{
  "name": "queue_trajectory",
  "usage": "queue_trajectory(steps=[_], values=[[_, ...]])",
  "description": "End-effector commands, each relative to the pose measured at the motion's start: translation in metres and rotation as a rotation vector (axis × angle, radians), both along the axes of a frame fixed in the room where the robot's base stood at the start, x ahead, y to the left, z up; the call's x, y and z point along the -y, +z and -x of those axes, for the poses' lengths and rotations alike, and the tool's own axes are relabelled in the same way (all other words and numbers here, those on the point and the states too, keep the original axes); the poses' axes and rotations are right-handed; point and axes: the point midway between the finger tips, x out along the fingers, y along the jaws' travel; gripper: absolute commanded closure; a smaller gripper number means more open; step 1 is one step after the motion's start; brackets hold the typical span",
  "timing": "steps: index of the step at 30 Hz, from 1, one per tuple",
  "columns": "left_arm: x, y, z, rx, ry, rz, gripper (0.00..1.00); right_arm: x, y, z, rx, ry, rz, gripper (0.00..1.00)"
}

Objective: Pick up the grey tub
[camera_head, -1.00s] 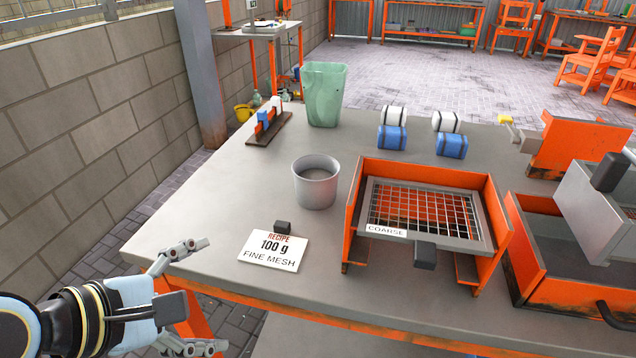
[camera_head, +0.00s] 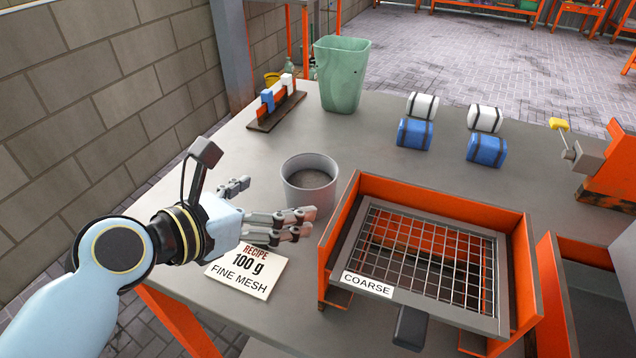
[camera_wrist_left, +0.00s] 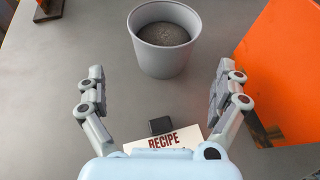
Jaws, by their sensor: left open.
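The grey tub (camera_head: 309,190) stands upright on the grey table, left of the orange sieve frame. It holds dark grey material, seen in the left wrist view, where the tub (camera_wrist_left: 162,58) is straight ahead beyond the fingertips. My left gripper (camera_head: 268,205) is open and empty. Its fingers are spread on either side, short of the tub, above the recipe card. In the left wrist view the gap between its fingers (camera_wrist_left: 160,88) lines up with the tub. My right gripper is not in view.
The recipe card (camera_head: 247,270) reads 100 g, fine mesh. The orange frame (camera_head: 520,260) with a coarse sieve (camera_head: 425,255) stands close right of the tub. A green bin (camera_head: 341,75), a peg rack (camera_head: 277,108) and blue and white rolls (camera_head: 415,134) stand behind. Table between is clear.

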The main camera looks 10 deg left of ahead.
Motion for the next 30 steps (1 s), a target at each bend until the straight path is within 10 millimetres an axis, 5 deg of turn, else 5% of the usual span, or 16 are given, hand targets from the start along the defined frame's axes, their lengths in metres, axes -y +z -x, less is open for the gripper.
queue_trajectory(steps=[6,19,27,30], values=[[0.015,-0.013,-0.027,0.001,-0.001,0.001,0.00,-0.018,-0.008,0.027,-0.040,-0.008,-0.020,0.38],[0.041,-0.032,-0.069,0.001,-0.001,-0.002,0.00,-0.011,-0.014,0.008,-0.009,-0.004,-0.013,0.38],[0.043,-0.034,-0.073,0.000,-0.001,-0.002,0.00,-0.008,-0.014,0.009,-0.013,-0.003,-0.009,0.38],[0.043,-0.034,-0.073,0.000,-0.001,-0.002,0.10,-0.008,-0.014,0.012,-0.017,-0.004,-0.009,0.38]])
